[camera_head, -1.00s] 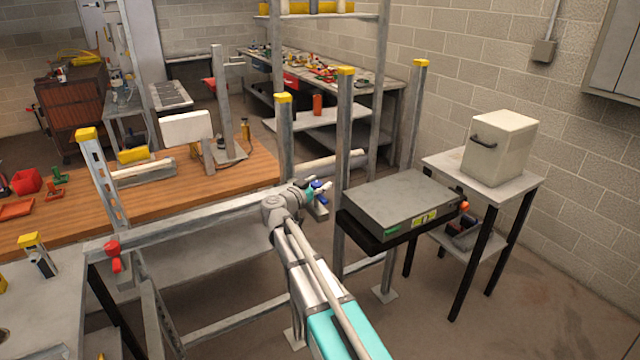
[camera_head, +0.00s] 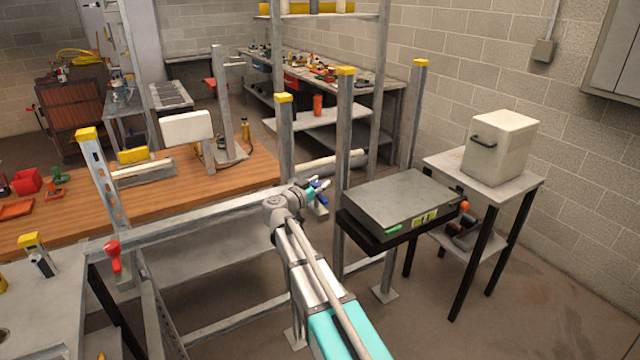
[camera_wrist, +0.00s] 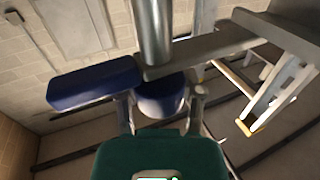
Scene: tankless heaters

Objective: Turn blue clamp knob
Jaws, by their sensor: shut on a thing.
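The blue clamp knob (camera_wrist: 160,96) is at the centre of the wrist view, between the two fingers of my gripper (camera_wrist: 163,105), which is shut on it. A longer dark blue piece (camera_wrist: 95,82) extends to the left, in front of the left finger. A grey metal pipe (camera_wrist: 152,30) rises behind the knob, beside a grey bar (camera_wrist: 205,48). In the head view my gripper (camera_head: 313,190) is at the metal frame's rail, with only a small bit of blue (camera_head: 320,185) showing. My wrist and fingers hide most of the knob there.
Yellow-capped metal posts (camera_head: 344,120) stand just right of my gripper. A grey flat box (camera_head: 405,205) on a black shelf is close on the right. A wooden bench (camera_head: 235,170) lies behind the rail at left. The floor at lower right is clear.

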